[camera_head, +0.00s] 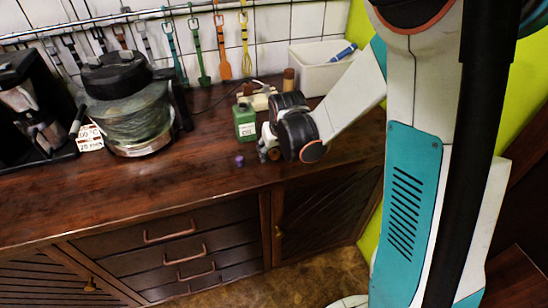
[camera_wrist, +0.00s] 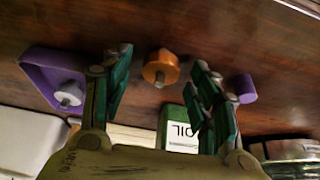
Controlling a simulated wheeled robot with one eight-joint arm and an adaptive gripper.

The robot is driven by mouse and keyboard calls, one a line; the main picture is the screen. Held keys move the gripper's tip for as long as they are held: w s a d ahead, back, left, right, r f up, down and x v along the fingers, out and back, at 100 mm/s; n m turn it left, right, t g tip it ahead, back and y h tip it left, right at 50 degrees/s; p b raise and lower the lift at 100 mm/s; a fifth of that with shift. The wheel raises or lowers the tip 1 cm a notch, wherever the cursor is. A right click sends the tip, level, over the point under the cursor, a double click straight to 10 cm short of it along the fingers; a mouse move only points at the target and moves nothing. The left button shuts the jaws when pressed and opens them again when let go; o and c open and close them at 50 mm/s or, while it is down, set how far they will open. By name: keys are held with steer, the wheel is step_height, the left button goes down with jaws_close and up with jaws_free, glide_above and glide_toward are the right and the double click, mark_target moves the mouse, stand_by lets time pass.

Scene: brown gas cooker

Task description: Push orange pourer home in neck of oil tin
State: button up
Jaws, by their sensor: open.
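The orange pourer (camera_wrist: 160,67), a short round piece with a small grey spout, shows in the wrist view. It appears to stand on the counter, apart from the tin. The green oil tin (camera_head: 244,123) stands upright on the counter, just left of my gripper (camera_head: 267,148) in the head view. In the wrist view the tin (camera_wrist: 177,130) is partly behind a finger, its label upside down and its neck hidden. My gripper (camera_wrist: 163,58) is open and empty, its fingertips either side of the pourer in that view. In the head view my wrist hides the pourer.
A purple cap (camera_head: 240,160) lies on the counter in front of the tin. A purple holder with a white piece (camera_wrist: 50,80) is at the wrist view's left. A white bin (camera_head: 318,72) stands behind. A glass-bodied appliance (camera_head: 130,110) is left; counter between is clear.

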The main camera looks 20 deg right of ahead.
steer(key=shift+w+f, duration=0.1)
steer(key=shift+f, duration=0.2)
steer(key=shift+c, duration=0.6)
steer(key=c, duration=0.8)
steer(key=shift+c, duration=0.2)
steer(key=shift+r, duration=0.1)
step_height(320, 180, up, 20)
steer(key=p, duration=0.6)
